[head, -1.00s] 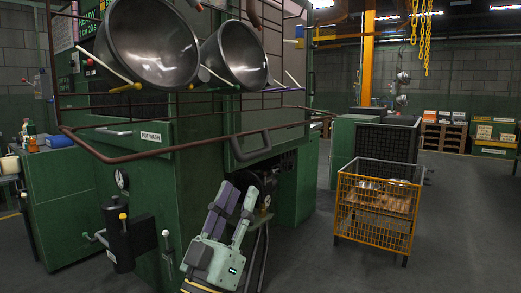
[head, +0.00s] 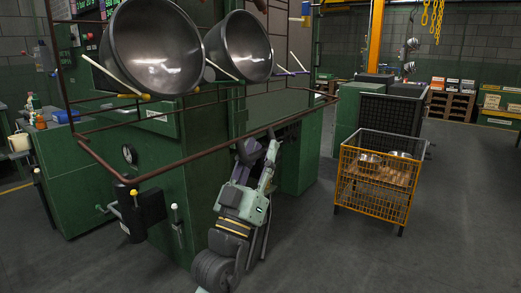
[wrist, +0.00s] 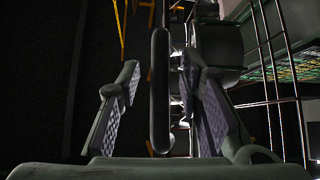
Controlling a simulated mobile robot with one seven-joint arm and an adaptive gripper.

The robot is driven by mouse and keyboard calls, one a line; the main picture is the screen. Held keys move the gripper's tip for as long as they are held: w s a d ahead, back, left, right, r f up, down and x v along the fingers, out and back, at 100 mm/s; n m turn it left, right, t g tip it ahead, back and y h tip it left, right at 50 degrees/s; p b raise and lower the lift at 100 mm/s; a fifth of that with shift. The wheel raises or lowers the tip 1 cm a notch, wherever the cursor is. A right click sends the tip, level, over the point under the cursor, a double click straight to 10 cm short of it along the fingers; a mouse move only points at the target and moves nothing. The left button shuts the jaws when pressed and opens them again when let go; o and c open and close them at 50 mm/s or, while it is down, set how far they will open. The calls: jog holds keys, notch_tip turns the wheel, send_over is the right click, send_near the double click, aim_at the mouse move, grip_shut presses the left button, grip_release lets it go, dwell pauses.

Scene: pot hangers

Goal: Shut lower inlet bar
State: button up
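A dark, rounded bar (wrist: 160,95), apparently the lower inlet bar, stands lengthwise between my fingers in the wrist view. My gripper (wrist: 158,85) is open, with one finger on each side of the bar and visible gaps to both. In the head view my gripper (head: 257,150) is raised against the front of the green pot-wash machine (head: 165,190), just under the brown rail. The arm and gripper largely hide the bar there, so its exact position on the machine front is hard to tell.
A brown wire rack (head: 230,147) juts out above my gripper, and two large steel bowls (head: 155,48) (head: 246,47) hang over it. Ball-topped levers (head: 135,193) stand at the lower left.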

jog(key=shift+c, duration=0.2)
grip_shut()
dwell(0.6)
